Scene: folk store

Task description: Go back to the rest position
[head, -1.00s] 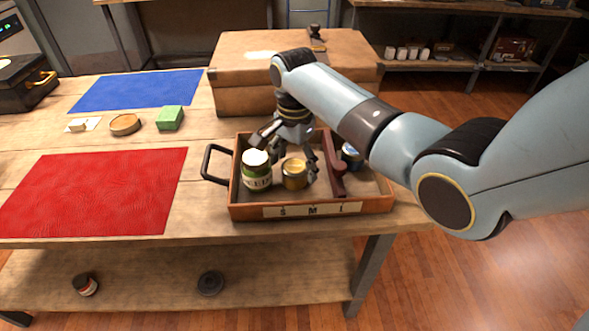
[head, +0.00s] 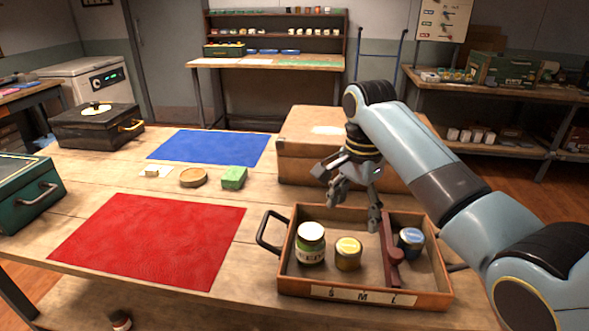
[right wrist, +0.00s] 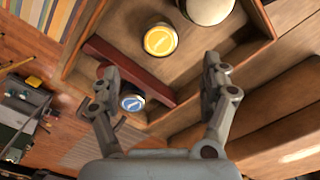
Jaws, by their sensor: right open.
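My right gripper (head: 354,200) is open and empty above the back part of a wooden tray (head: 437,284) with a divider (head: 388,250). The tray holds a white-lidded green jar (head: 311,244) at the left and a yellow-lidded jar (head: 348,254) beside it. A blue-lidded jar (head: 410,241) stands right of the divider. In the right wrist view the open fingers (right wrist: 160,95) have nothing between them that they touch; the yellow-lidded jar (right wrist: 160,40) and blue-lidded jar (right wrist: 132,102) show beyond them. My left gripper is not in view.
A brown case (head: 300,150) stands behind the tray. A red mat (head: 150,240) and a blue mat (head: 210,147) lie to the left, with a green block (head: 234,177) and a round wooden piece (head: 193,177) between them. A black case (head: 95,127) and a teal box (head: 25,195) stand farther left.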

